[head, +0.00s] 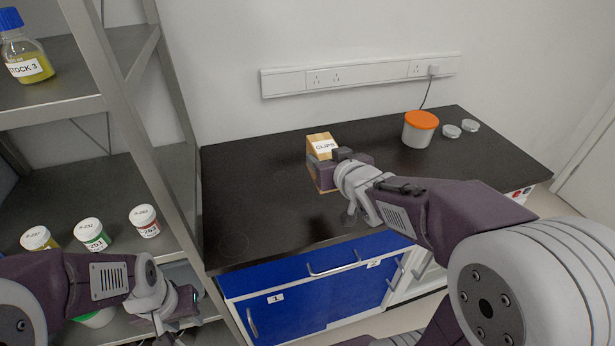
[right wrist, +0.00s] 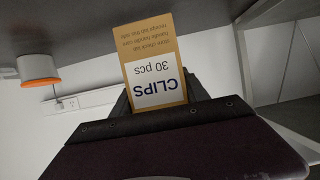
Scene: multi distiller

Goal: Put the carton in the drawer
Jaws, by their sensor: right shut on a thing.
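The carton (head: 321,143) is a small tan box with a white label reading CLIPS, over the dark worktop. It also shows in the right wrist view (right wrist: 150,50), upside down in that picture, between the fingers. My right gripper (head: 325,172) is shut on the carton, partly hiding it. I cannot tell whether the carton touches the worktop. Blue drawer fronts (head: 310,264) sit under the worktop, with labels 1 and 2 and metal handles; they look shut. My left gripper (head: 185,305) is at the lower left by the shelf; its fingers are too unclear to judge.
A white tub with an orange lid (head: 420,129) and two small round lids (head: 452,131) stand at the back right of the worktop (head: 250,190). A metal shelf (head: 60,185) at left holds several labelled jars and a bottle (head: 24,55). The worktop's left part is clear.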

